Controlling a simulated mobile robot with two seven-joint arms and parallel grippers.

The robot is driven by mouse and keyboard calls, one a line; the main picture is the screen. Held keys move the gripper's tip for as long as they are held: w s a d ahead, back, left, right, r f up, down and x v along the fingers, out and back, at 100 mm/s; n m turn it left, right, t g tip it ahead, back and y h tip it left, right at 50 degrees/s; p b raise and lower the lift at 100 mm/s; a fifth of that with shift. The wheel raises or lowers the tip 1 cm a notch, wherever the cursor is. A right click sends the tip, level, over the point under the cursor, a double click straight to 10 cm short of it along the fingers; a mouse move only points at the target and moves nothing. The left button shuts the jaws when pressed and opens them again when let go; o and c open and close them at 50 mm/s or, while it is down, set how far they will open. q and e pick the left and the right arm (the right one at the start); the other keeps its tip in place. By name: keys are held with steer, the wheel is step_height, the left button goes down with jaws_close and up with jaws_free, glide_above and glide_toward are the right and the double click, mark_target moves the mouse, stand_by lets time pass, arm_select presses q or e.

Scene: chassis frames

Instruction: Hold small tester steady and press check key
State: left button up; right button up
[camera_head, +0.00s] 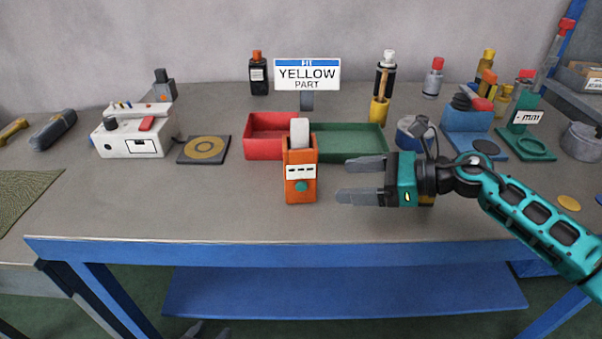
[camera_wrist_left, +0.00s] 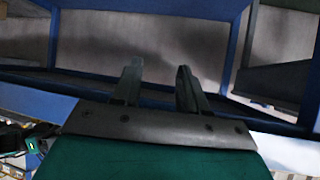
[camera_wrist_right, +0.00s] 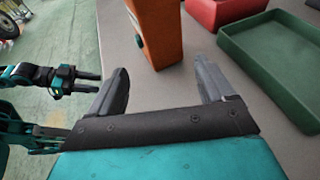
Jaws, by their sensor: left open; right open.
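The small tester is an upright orange box (camera_head: 299,190) with a white display panel, a round green key (camera_head: 301,186) and a pale block at its top. It stands near the table's front edge; part of it shows in the right wrist view (camera_wrist_right: 160,30). My right gripper (camera_head: 343,180) is open and empty, just right of the tester, its fingers pointing at it without touching. It also shows in the right wrist view (camera_wrist_right: 162,78). My left gripper (camera_head: 207,328) barely shows at the bottom, below the tabletop; the left wrist view shows it open and empty (camera_wrist_left: 158,68).
Behind the tester stand a red tray (camera_head: 263,150), a green tray (camera_head: 350,150) and a "YELLOW PART" sign (camera_head: 307,74). A white device (camera_head: 132,142) and a dark pad (camera_head: 187,158) are to the left. Bottles and fixtures crowd the right.

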mark_target(311, 182)
steer(key=shift+w+a+f, duration=0.1)
steer(key=shift+w+a, duration=0.05)
steer(key=shift+a, duration=0.25)
steer(key=b+x, duration=0.1)
steer(key=x, duration=0.7)
steer(key=shift+f, duration=0.1)
arm_select(q)
steer(key=shift+s+d+f+b, duration=0.2)
steer(key=shift+d+f+b, duration=0.25)
steer(key=shift+f, duration=0.15)
arm_select(e)
steer(key=shift+w+a+f, duration=0.1)
steer(key=shift+w+a, duration=0.05)
steer(key=shift+a, duration=0.4)
steer(key=c, duration=0.4)
arm_select(q)
steer(key=shift+a+f, duration=0.1)
arm_select(e)
steer(key=shift+c, duration=0.4)
arm_select(q)
steer(key=shift+a, duration=0.1)
steer(key=shift+c, duration=0.2)
